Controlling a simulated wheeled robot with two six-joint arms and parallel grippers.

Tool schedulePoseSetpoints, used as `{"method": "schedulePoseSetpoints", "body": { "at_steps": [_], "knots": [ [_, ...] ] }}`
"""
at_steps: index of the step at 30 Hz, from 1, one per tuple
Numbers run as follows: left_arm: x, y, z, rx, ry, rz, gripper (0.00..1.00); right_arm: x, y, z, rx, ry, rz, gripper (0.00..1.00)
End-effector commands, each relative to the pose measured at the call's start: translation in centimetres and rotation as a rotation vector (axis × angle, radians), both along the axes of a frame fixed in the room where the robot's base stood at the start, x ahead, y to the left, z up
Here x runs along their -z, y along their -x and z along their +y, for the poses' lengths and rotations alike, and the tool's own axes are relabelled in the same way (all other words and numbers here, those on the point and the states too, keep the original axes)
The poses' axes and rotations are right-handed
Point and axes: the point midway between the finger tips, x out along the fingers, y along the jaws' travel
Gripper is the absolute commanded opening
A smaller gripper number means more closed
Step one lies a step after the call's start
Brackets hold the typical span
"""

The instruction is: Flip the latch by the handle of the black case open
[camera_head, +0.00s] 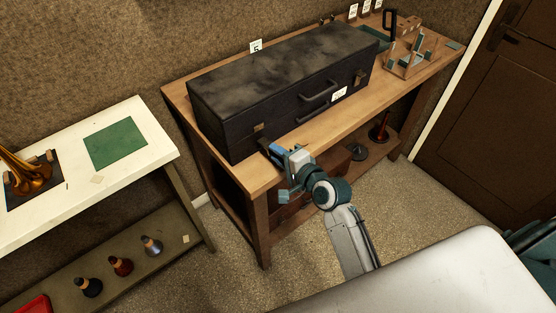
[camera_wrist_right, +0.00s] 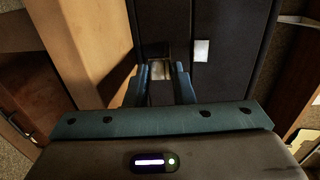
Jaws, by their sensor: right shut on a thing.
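The black case (camera_head: 285,85) lies closed on the wooden bench, its handle (camera_head: 318,92) on the front face. One brassy latch (camera_head: 258,127) is on the front at the left, another (camera_head: 360,76) at the right. My right gripper (camera_head: 270,147) is at the front of the case, just below the left latch. In the right wrist view its fingers (camera_wrist_right: 161,78) are close together at a pale metal piece (camera_wrist_right: 159,68) on the dark case, which looks like that latch. The fingers partly hide it, so its exact position is unclear. My left gripper is out of view.
The wooden bench (camera_head: 300,133) has a narrow free strip before the case. A wooden rack (camera_head: 410,63) with tools stands right of it. A white tag (camera_head: 339,94) is on the case front. A white table (camera_head: 85,180) with a horn (camera_head: 25,180) stands left.

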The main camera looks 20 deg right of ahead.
Motion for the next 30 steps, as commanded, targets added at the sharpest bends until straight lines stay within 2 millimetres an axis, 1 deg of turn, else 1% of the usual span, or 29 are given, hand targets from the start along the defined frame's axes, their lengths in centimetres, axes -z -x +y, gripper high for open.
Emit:
{"method": "schedulePoseSetpoints", "body": {
  "at_steps": [1,6,21,22,24,30],
  "knots": [
    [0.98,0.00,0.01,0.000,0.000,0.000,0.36,0.75,0.05,-0.01,-0.001,-0.005,-0.012,0.00],
    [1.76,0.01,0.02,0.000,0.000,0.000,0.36,0.81,0.06,0.01,-0.001,-0.016,-0.044,0.00],
    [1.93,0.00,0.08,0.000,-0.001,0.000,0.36,1.01,0.13,0.03,-0.003,-0.020,-0.049,0.00],
    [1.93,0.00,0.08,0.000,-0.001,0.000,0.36,1.03,0.14,0.02,-0.003,-0.020,-0.049,0.26],
    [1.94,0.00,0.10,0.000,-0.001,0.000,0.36,0.99,0.13,0.03,-0.003,-0.020,-0.050,0.38],
    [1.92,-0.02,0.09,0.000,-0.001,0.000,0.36,0.76,0.07,0.02,-0.002,-0.021,-0.055,0.38]
  ]
}}
